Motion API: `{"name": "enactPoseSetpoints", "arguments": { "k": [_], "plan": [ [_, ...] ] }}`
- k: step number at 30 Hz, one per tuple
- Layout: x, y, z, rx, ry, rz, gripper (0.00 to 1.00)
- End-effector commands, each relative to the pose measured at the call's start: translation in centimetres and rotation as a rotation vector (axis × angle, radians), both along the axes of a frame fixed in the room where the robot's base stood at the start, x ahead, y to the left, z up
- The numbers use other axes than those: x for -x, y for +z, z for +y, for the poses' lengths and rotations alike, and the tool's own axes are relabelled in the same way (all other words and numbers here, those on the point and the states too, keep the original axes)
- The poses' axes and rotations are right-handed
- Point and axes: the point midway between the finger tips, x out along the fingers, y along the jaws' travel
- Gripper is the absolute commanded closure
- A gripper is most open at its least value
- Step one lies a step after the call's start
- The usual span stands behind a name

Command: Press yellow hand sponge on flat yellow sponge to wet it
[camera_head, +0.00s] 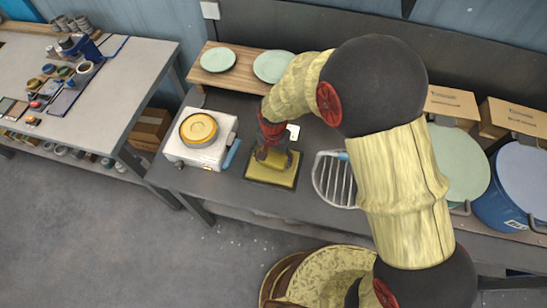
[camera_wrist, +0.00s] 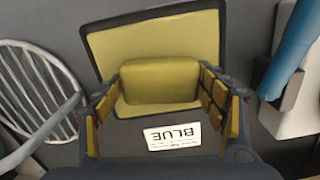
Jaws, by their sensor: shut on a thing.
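My gripper (camera_head: 273,154) points down over the flat yellow sponge (camera_head: 268,181), which lies in a black-edged tray on the dark table. In the wrist view my gripper (camera_wrist: 162,88) is shut on the yellow hand sponge (camera_wrist: 160,82), with one finger at each side. The flat yellow sponge (camera_wrist: 150,35) shows beneath and beyond the hand sponge in that view. The hand sponge is on or just above the flat sponge; I cannot tell whether they touch. In the head view my gripper mostly hides the hand sponge.
A white device with a round yellow top (camera_head: 198,128) stands left of the tray. A wire rack (camera_head: 335,181) is to its right. Pale green plates (camera_head: 218,59) lie on a wooden board behind.

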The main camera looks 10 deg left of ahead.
Motion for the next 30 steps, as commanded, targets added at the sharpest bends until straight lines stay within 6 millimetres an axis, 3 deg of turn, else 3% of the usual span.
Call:
{"name": "enactPoseSetpoints", "arguments": {
  "k": [17, 30],
  "plan": [
    [0.1, -0.1, -0.1, 0.002, 0.000, 0.004, 0.46],
    [0.0, 3.6, 0.0, 0.000, 0.000, 0.000, 0.46]
  ]
}}
